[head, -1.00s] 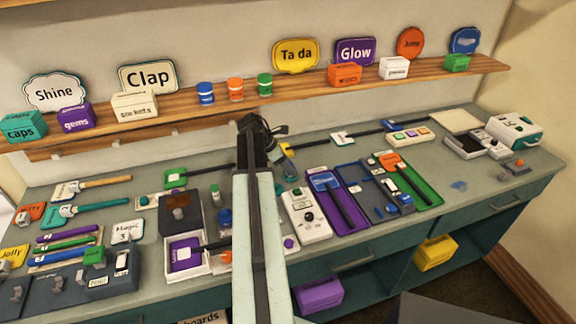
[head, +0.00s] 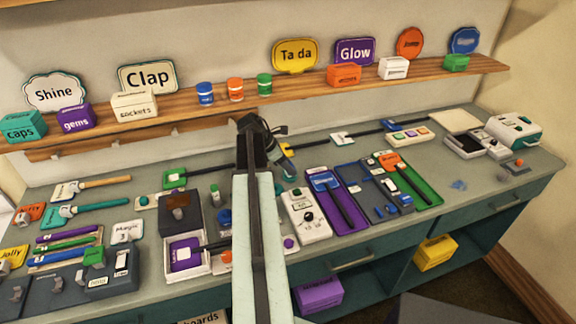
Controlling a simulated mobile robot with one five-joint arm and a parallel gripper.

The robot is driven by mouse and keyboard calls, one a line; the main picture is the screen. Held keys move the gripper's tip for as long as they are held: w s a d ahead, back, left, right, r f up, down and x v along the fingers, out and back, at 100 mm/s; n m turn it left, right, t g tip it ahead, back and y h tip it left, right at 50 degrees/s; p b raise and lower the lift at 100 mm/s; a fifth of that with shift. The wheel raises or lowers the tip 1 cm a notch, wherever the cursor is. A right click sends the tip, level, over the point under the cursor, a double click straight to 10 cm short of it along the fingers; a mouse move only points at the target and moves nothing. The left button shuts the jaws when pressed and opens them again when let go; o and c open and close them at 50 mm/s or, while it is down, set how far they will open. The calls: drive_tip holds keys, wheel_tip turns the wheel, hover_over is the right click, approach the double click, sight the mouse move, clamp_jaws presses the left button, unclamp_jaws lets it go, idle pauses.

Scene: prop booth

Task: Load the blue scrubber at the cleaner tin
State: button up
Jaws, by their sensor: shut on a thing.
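My gripper (head: 287,154) is over the back middle of the bench, beyond my pale arm. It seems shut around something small. A yellow patch shows at its tips, and a blue piece (head: 289,171) shows just below; it may be the blue scrubber, but I cannot tell its outline or whether it touches the bench. A blue-headed tool with a black handle (head: 325,181) lies in a purple tray to the right. I cannot pick out the cleaner tin for sure. Small blue (head: 206,93), orange (head: 235,90) and green (head: 264,87) tins stand on the shelf.
A white control box (head: 306,213) stands right of my arm, with a green tray (head: 428,188) farther right. A dark box (head: 180,212) and a white tray (head: 170,268) are on the left. The shelf (head: 180,119) runs behind. Bare bench shows near the right front.

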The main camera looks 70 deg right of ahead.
drive_tip(key=shift+r+p, duration=3.55)
drive_tip(key=shift+f, duration=0.1)
